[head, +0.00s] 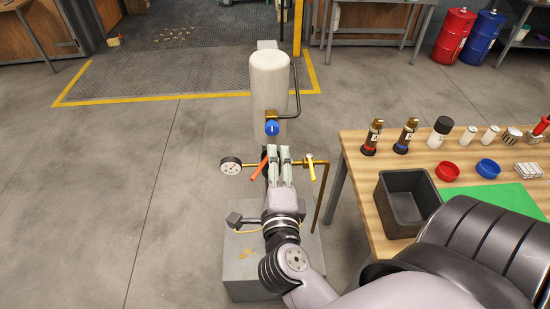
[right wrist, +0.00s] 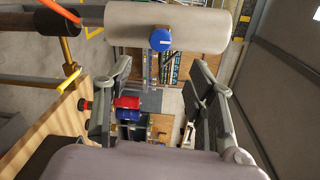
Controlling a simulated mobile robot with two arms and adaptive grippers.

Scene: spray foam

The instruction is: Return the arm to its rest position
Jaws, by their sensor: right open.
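My right gripper (head: 280,152) stands over the grey block of the rig, just in front of the white cylinder (head: 269,80) and its blue knob (head: 272,128). In the right wrist view, the two fingers of the right gripper (right wrist: 160,82) are spread apart with nothing between them. The blue knob (right wrist: 161,39) shows beyond the fingertips, against the white cylinder (right wrist: 202,18), apart from the fingers. My right arm reaches in from the lower right. My left gripper is in neither view.
A round gauge (head: 231,166), an orange-red lever (head: 258,168) and a brass pipe (head: 324,190) flank the gripper. The wooden table (head: 365,155) at right holds a dark bin (head: 408,203), several bottles, red and blue caps and a green mat (head: 490,200). The floor at left is clear.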

